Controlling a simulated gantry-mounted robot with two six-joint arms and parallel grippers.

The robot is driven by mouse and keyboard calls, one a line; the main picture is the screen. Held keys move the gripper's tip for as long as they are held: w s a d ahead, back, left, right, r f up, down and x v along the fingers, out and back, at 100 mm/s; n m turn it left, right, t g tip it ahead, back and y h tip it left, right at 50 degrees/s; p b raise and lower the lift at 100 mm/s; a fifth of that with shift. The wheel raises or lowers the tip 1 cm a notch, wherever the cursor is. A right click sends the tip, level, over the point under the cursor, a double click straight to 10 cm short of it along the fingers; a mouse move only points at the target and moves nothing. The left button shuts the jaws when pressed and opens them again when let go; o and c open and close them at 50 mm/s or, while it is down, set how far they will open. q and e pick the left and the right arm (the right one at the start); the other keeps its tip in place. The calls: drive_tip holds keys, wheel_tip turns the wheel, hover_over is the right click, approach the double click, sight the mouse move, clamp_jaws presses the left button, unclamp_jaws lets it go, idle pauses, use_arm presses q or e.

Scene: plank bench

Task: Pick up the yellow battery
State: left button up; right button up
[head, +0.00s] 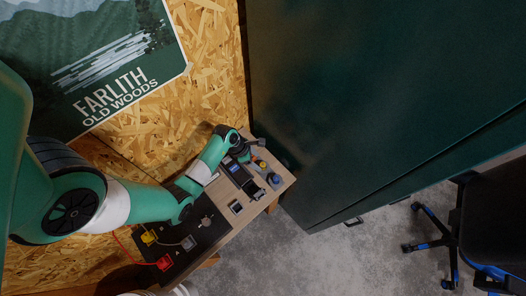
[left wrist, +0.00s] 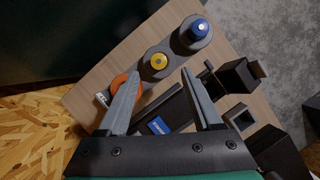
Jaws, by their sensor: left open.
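The yellow battery, seen by its round yellow top (left wrist: 158,62), stands in the middle of a grey holder (left wrist: 174,48) in the left wrist view. In the head view its yellow top (head: 263,165) is small at the bench's far end. My left gripper (left wrist: 160,73) is open, its two fingertips apart with the yellow top just beyond them, between their lines. Nothing is held. In the head view the left gripper (head: 247,150) is beside the holder, and its fingers are hard to make out. My right gripper is not in view.
A blue-topped piece (left wrist: 196,32) stands in the holder past the yellow one. A dark device with a blue screen (left wrist: 158,126) and black boxes (left wrist: 236,76) are close by. A green wall panel (head: 370,90) borders the bench.

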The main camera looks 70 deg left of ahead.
sight(262, 165)
use_arm(q)
drive_tip(key=b+x, duration=0.1)
drive_tip(key=x, duration=0.4)
drive_tip(key=shift+w+b, duration=0.1)
drive_tip(key=shift+b, duration=0.3)
clamp_jaws()
